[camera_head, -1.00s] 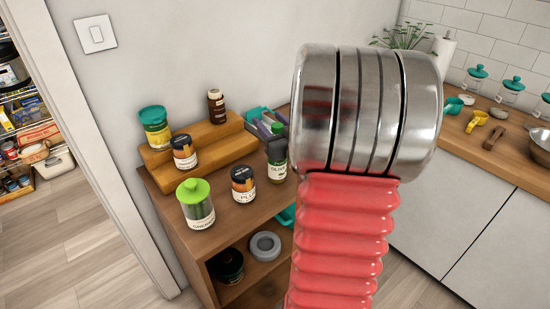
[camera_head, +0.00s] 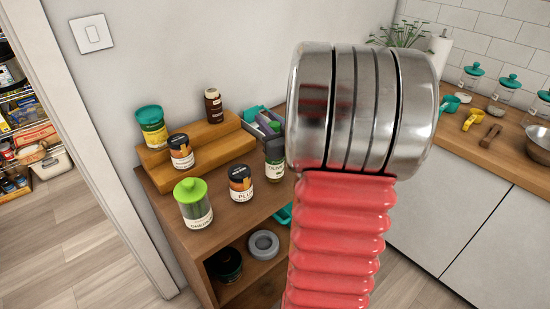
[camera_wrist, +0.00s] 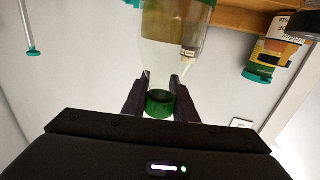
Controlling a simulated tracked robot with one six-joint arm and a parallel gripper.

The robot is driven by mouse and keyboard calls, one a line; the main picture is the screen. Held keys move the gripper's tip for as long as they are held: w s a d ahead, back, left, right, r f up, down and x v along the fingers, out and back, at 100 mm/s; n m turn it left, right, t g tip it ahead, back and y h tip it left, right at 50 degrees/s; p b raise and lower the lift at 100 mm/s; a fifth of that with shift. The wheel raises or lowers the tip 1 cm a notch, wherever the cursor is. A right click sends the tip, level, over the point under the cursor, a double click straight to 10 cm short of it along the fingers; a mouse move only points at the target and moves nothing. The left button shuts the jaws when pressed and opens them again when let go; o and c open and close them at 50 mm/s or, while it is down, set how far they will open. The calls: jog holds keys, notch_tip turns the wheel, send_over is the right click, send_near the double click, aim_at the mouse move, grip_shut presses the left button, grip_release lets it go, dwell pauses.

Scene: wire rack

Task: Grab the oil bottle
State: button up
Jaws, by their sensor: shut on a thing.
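In the wrist view, the bottle (camera_wrist: 160,55) appears upside down, with pale yellowish contents and a green cap (camera_wrist: 160,103). My gripper (camera_wrist: 161,84) is shut on it near the neck, one dark finger on each side, with the cap between them. In the head view my gripper is hidden behind my arm.
A green-lidded jar (camera_head: 193,204) and a dark-lidded jar (camera_head: 241,184) stand left of the bottle. A stepped wooden riser (camera_head: 212,142) carries more jars and a brown bottle (camera_head: 213,106). A grey-and-teal box (camera_head: 262,123) is behind. A white wall (camera_head: 170,50) bounds the back.

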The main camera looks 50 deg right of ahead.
grip_shut()
jog(key=shift+r, duration=0.1)
dwell(0.8)
jog(key=shift+r, duration=0.1)
notch_tip(320, 180, up, 10)
dwell(0.5)
dwell(0.6)
